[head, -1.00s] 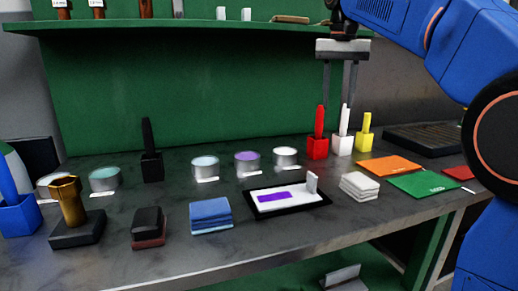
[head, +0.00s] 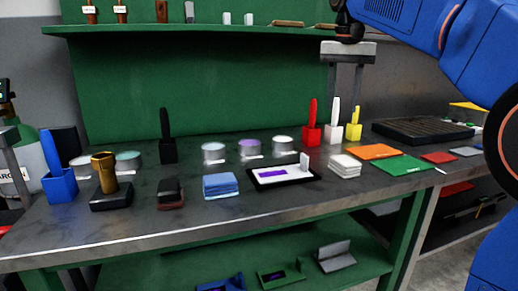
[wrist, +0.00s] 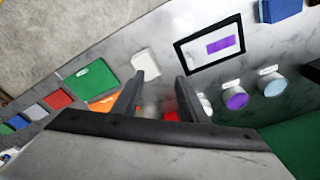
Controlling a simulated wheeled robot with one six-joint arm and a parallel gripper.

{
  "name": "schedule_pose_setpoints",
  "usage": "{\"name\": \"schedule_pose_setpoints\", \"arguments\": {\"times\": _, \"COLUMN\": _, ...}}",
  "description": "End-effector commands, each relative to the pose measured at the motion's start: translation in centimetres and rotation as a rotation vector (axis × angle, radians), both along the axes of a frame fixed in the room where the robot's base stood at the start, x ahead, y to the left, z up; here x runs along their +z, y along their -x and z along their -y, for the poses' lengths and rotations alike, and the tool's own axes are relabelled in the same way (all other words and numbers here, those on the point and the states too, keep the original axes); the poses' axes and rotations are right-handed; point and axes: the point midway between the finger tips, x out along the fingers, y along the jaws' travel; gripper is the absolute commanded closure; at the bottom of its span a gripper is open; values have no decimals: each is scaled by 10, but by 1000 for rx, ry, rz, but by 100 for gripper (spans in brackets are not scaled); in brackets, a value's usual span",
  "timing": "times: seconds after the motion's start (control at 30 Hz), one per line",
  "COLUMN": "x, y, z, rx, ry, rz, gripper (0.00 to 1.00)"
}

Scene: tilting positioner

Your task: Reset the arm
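My gripper (head: 343,94) hangs from my blue arm at the upper right of the head view, fingers pointing down. It is above the back of the workbench (head: 250,215), over the red, white and yellow holders. In the wrist view my gripper (wrist: 160,78) has its two dark fingers apart with nothing held between them. Below it in that view are a white stack of cloths (wrist: 145,62), a green card (wrist: 92,80) and a black-rimmed tray (wrist: 180,52).
Red (head: 311,133), white (head: 333,133) and yellow (head: 354,131) holders stand below my gripper. Paint tins, a blue cloth stack (head: 220,186) and a brass piece on a dark block (head: 110,197) are farther left. A green shelf (head: 215,29) runs above the bench.

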Motion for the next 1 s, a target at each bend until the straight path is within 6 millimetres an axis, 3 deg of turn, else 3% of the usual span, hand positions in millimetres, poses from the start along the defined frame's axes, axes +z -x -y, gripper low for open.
{"name": "schedule_pose_setpoints", "arguments": {"times": 0.27, "x": -16, "y": 25, "z": 9, "rx": 27, "ry": -1, "rz": 21, "gripper": 61}}
{"name": "schedule_pose_setpoints", "arguments": {"times": 0.47, "x": -39, "y": 54, "z": 20, "rx": 57, "ry": -3, "rz": 48, "gripper": 61}}
{"name": "schedule_pose_setpoints", "arguments": {"times": 0.77, "x": -110, "y": 128, "z": 41, "rx": 130, "ry": 1, "rz": 113, "gripper": 61}}
{"name": "schedule_pose_setpoints", "arguments": {"times": 1.0, "x": -183, "y": 190, "z": 53, "rx": 187, "ry": 10, "rz": 168, "gripper": 61}}
